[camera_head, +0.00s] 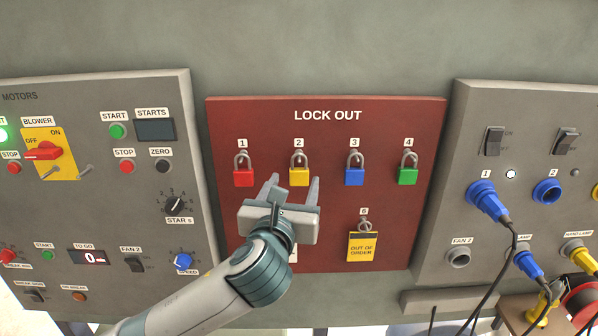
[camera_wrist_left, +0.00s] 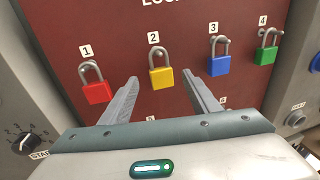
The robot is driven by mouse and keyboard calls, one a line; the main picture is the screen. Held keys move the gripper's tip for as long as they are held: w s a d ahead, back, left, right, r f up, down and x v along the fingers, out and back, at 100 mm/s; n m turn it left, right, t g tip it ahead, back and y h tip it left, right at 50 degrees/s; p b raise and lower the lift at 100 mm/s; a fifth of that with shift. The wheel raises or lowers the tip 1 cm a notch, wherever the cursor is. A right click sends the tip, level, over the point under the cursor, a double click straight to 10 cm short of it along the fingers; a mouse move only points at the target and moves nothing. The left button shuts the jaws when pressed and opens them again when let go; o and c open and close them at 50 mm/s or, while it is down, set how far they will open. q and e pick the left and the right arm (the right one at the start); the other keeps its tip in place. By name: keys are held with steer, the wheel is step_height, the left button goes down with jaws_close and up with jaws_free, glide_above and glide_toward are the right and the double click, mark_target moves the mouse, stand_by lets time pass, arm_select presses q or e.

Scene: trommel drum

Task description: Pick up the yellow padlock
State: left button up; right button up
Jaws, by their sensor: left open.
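The yellow padlock (camera_head: 299,177) hangs by its grey shackle under label 2 on the red lock out board (camera_head: 327,137). It also shows in the left wrist view (camera_wrist_left: 161,78), between and beyond my fingertips. My left gripper (camera_head: 292,184) is open and empty just below the padlock, its two fingers pointing up toward the board on either side of it. I cannot tell how far the fingertips are from the board. In the left wrist view my left gripper's fingers (camera_wrist_left: 161,82) flank the padlock without visibly touching it. My right gripper is not in view.
A red padlock (camera_head: 243,177) hangs to the left; a blue padlock (camera_head: 355,176) and a green padlock (camera_head: 407,176) hang to the right. An out of order tag (camera_head: 362,247) hangs lower right. Grey control panels (camera_head: 95,200) flank the board, the right one with plugs and cables.

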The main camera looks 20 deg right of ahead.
mark_target(297, 173)
arm_select(q)
steer(key=shift+p+x, duration=0.5)
steer(key=shift+x, duration=1.2)
steer(key=shift+c, duration=0.3)
steer(key=c, duration=1)
steer(key=shift+c, duration=0.7)
steer(key=shift+r, duration=0.15)
